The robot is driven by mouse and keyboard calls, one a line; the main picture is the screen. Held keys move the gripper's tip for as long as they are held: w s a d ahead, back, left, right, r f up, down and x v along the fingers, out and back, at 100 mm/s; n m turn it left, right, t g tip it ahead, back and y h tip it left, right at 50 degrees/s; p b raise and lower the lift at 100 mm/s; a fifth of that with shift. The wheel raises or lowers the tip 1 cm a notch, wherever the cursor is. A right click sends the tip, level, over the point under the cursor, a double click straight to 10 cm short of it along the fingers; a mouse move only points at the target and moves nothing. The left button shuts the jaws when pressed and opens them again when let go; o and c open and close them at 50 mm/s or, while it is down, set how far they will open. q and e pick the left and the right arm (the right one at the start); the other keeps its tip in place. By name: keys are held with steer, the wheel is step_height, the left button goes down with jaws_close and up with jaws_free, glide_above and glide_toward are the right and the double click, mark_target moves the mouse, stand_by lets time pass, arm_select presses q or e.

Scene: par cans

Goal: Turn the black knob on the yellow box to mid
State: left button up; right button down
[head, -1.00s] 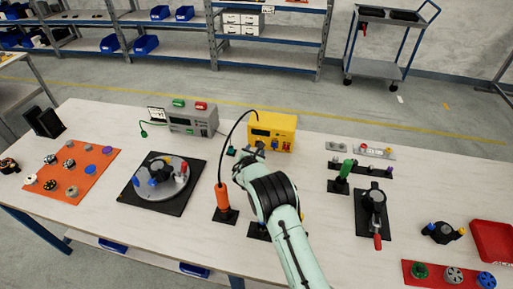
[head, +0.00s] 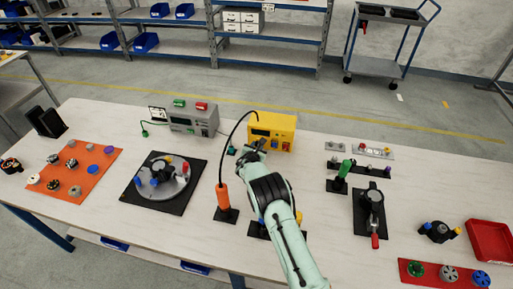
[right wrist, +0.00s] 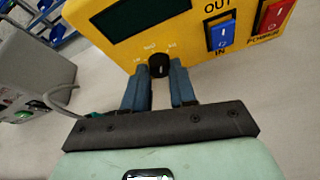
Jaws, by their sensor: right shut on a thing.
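The yellow box (head: 273,131) stands at the back middle of the table. In the right wrist view the yellow box (right wrist: 115,30) shows a dark display, a blue IN/OUT switch and a red power switch. Its black knob (right wrist: 158,64) sits below small labels that look like LO, MID and HI. My right gripper (right wrist: 158,78) has a blue finger on each side of the knob and is shut on it. The knob's exact pointing is too small to tell. In the head view my right gripper (head: 257,147) hides the knob. My left gripper is not in view.
A grey instrument (head: 193,120) stands left of the box. An orange-handled tool with a black cable (head: 224,197) stands left of my right arm. A green-handled tool (head: 343,172) stands to the right. A round fixture on a black mat (head: 163,183) is further left.

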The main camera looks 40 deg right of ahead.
steer(key=shift+w+r+n, duration=0.1)
steer(key=shift+n, duration=0.2)
steer(key=n+g+p, duration=0.1)
steer(key=p, duration=0.1)
steer(key=n+h+p, duration=0.1)
steer(key=p, duration=0.1)
steer(key=shift+w+a+r+g+h, duration=0.15)
steer(key=shift+w+g+h, duration=0.15)
steer(key=shift+g, duration=0.1)
steer(key=shift+s+n, duration=0.1)
steer(key=shift+n, duration=0.2)
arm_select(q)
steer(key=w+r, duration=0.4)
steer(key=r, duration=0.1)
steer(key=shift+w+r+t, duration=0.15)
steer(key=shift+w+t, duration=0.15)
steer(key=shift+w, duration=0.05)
arm_select(e)
steer(key=shift+s, duration=0.15)
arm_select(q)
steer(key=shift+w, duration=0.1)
arm_select(e)
steer(key=c, duration=0.9)
jaws_free()
steer(key=shift+f, duration=0.2)
